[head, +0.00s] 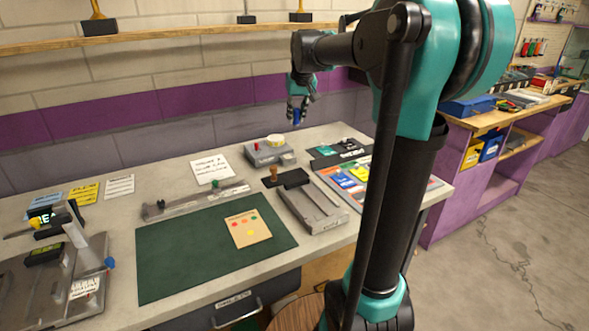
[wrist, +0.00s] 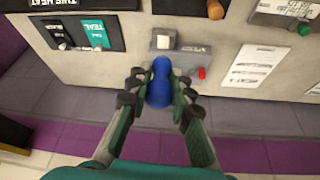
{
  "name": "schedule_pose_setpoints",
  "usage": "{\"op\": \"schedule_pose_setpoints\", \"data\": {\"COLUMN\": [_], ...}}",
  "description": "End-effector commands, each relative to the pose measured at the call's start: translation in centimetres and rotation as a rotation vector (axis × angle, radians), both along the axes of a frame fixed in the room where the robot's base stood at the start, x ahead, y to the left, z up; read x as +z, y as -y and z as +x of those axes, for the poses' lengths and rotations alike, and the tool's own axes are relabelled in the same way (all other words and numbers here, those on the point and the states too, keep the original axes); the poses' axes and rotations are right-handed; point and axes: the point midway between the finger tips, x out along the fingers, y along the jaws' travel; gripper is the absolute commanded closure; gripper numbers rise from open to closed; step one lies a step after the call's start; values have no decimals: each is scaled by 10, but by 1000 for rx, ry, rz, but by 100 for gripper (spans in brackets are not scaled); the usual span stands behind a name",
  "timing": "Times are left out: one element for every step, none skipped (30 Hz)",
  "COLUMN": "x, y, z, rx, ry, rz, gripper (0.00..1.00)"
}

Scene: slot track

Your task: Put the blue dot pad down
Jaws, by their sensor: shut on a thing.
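The blue dot pad (wrist: 159,83) is held between the fingers of my gripper (wrist: 159,103) in the wrist view. It looks like a rounded blue handle, and its underside is hidden. In the head view my gripper (head: 297,112) is up in the air near the back wall, above the far side of the bench (head: 330,141). The blue pad (head: 297,116) shows there as a small blue patch between the fingers, apart from the bench top.
Below stands a grey box (head: 268,154) with a red knob and a pale roll. A green mat (head: 190,250) bears a tan card (head: 248,229) with coloured dots. A wooden-handled stamp (head: 274,174), a grey slotted track (head: 312,206) and a colourful board (head: 350,178) lie nearby.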

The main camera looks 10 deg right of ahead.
Motion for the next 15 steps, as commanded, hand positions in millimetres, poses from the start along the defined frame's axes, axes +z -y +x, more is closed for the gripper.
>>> {"op": "schedule_pose_setpoints", "data": {"x": [-7, -13, -22, -29, -37, -46, -54, -61, -71, -78, -86, -95, -103, -110, -119], "y": [0, 0, 0, 0, 0, 0, 0, 0, 0, 0, 0, 0, 0, 0, 0], "z": [0, 0, 0, 0, 0, 0, 0, 0, 0, 0, 0, 0, 0, 0, 0], "rx": [0, 1, 1, 1, 1, 0, 0, 0, 0, 0, 0, 0, 0, 0, 1], "ry": [0, 0, 0, 0, 0, 0, 0, 0, 0, 0, 0, 0, 0, 0, 0], "rz": [0, 0, 0, 0, 0, 0, 0, 0, 0, 0, 0, 0, 0, 0, 0], "gripper": [100, 100, 100, 100, 100, 100, 100, 100, 100, 100, 100, 100, 100, 100, 100]}}
